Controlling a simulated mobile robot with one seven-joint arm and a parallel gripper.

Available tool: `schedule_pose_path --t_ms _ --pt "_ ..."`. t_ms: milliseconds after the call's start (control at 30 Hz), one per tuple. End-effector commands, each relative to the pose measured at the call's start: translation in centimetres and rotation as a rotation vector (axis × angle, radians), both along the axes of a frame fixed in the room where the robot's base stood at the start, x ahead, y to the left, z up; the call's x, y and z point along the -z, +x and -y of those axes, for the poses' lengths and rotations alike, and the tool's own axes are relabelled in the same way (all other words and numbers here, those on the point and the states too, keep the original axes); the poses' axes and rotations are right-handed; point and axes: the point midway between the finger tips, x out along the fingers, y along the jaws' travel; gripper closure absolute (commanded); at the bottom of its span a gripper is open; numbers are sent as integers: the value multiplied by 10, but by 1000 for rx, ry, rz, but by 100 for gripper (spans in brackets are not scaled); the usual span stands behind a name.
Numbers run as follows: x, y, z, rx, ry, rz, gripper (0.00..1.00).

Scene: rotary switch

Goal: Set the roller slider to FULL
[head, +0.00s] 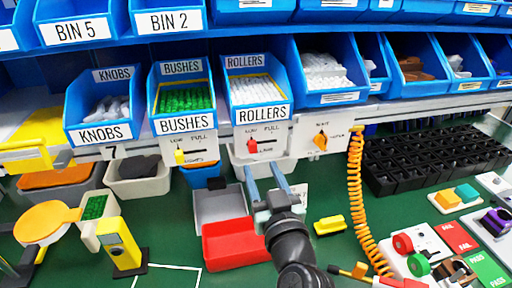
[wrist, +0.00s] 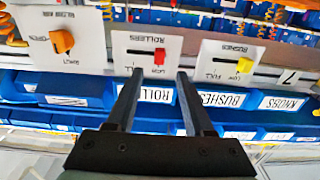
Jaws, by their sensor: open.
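The white ROLLERS panel (head: 268,140) hangs under the rollers bin, with a red slider knob (head: 252,146). The knob sits at the left, LOW side of its slot, away from FULL. In the wrist view, which is upside down, the ROLLERS panel (wrist: 147,40) shows the red knob (wrist: 159,58) at the slot's right end. My gripper (head: 262,168) is open and empty just below and in front of the panel. In the wrist view my gripper's fingertips (wrist: 160,74) lie either side of the knob's line; contact cannot be told.
The BUSHES panel (head: 187,150) with a yellow knob is to the left, and a panel with an orange rotary knob (head: 320,140) to the right. A red bin (head: 232,243) and grey bin (head: 218,203) stand below. An orange coiled hose (head: 357,190) hangs at the right.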

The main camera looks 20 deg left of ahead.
Motion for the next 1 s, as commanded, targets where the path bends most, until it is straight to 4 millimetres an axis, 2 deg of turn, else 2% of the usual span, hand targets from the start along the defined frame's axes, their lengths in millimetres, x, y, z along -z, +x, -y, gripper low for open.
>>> schedule_pose_path --t_ms 200,400,833,1000 --pt "-2 33 -22 0 -1 1 48" --pt "-1 50 -34 0 -1 1 48" --pt "0 56 -38 1 -1 1 48" --pt "0 56 -37 2 -1 1 78"
